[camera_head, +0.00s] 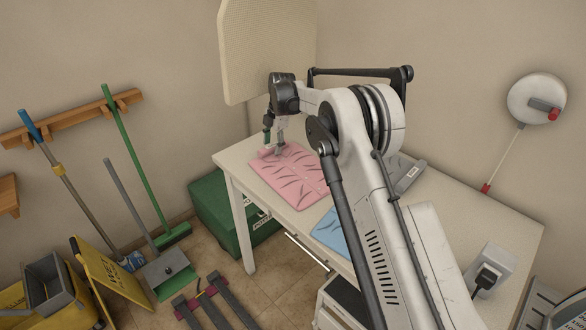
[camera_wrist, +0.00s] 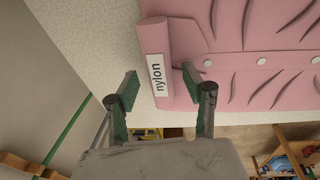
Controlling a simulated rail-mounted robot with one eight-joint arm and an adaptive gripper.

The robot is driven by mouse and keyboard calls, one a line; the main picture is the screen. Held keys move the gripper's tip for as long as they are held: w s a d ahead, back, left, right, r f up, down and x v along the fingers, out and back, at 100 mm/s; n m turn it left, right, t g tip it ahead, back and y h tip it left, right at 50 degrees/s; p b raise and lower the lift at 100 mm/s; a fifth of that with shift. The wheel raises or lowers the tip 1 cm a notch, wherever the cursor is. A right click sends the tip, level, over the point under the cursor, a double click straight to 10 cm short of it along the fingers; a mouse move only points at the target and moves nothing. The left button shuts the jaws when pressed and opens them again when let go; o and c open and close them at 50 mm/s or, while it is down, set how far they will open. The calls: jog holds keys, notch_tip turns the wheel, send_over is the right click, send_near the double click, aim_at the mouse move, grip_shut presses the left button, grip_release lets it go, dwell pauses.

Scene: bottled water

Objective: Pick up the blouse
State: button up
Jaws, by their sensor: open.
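A pink folded blouse (camera_head: 291,180) with dark leaf-like marks lies flat on the white table, near its left end. In the wrist view the blouse (camera_wrist: 265,60) shows light round buttons, a rolled edge and a white label (camera_wrist: 157,76) reading "nylon". My gripper (camera_head: 275,150) is over the blouse's far-left edge. In the wrist view my gripper (camera_wrist: 160,88) is open, its green-padded fingers on either side of the labelled edge. I cannot tell whether the fingers touch the cloth.
A light blue folded item (camera_head: 329,232) and a grey item (camera_head: 408,172) with a label lie on the table (camera_head: 480,215), partly behind my arm. A beige panel (camera_head: 265,45) stands behind my gripper. A green box (camera_head: 215,210) is on the floor by the table's left end.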

jog(key=shift+f, duration=0.25)
grip_shut()
